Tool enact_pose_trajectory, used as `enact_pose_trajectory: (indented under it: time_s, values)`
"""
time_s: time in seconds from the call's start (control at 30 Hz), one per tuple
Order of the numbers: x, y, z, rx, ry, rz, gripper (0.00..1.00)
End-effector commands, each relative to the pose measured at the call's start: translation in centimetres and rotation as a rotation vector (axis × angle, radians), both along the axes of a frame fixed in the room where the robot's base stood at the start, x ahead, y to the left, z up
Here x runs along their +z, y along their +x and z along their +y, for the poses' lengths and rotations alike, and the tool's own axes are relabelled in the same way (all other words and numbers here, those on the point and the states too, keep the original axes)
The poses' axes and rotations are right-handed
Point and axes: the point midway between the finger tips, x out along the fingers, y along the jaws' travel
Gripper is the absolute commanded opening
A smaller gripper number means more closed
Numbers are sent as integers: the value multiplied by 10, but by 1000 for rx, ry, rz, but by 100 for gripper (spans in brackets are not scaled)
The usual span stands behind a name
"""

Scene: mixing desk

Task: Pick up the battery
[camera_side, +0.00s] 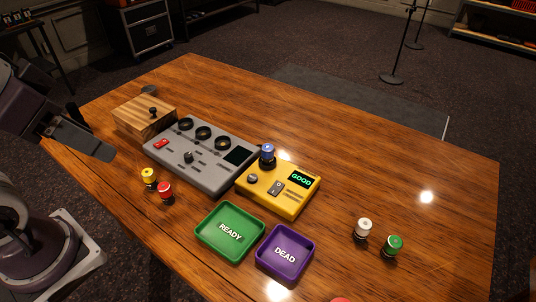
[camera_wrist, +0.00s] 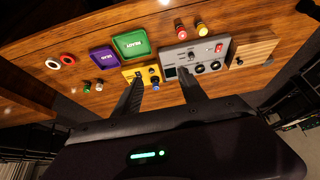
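A blue-topped battery (camera_side: 267,153) stands upright on the yellow tester (camera_side: 285,203), whose screen reads GOOD. It also shows in the wrist view (camera_wrist: 154,77), beyond and between my fingers. A yellow battery (camera_side: 149,177) and a red battery (camera_side: 165,191) stand in front of the grey mixer. A white battery (camera_side: 363,229) and a green battery (camera_side: 393,244) stand at the right. My gripper (camera_wrist: 158,76) is open and empty, its two dark fingers apart. In the side view it is at the left edge, above the table and away from the batteries.
A green READY tray (camera_side: 230,252) and a purple DEAD tray (camera_side: 285,275) sit at the front, both empty. A grey mixer (camera_side: 200,174) and a wooden box with a lever (camera_side: 139,126) stand at the left.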

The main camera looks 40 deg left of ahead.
Motion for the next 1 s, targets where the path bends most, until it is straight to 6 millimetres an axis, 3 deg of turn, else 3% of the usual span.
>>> enact_pose_trajectory:
  time_s: [0.27, 0.37, 0.47, 0.6, 0.67, 0.8, 0.9, 1.0]
  values:
    - [0, 0, 0, -1, 0, 0, 55]
    - [7, 13, -1, -56, 29, 19, 55]
    - [24, 57, -4, -244, 118, 82, 55]
    - [24, 151, -16, -640, 266, 187, 55]
    - [11, 191, -23, -815, 314, 228, 55]
    - [-49, 276, -43, -1227, 397, 303, 55]
    - [-103, 317, -56, -1481, 427, 333, 55]
    - [-146, 338, -64, -1661, 439, 346, 55]
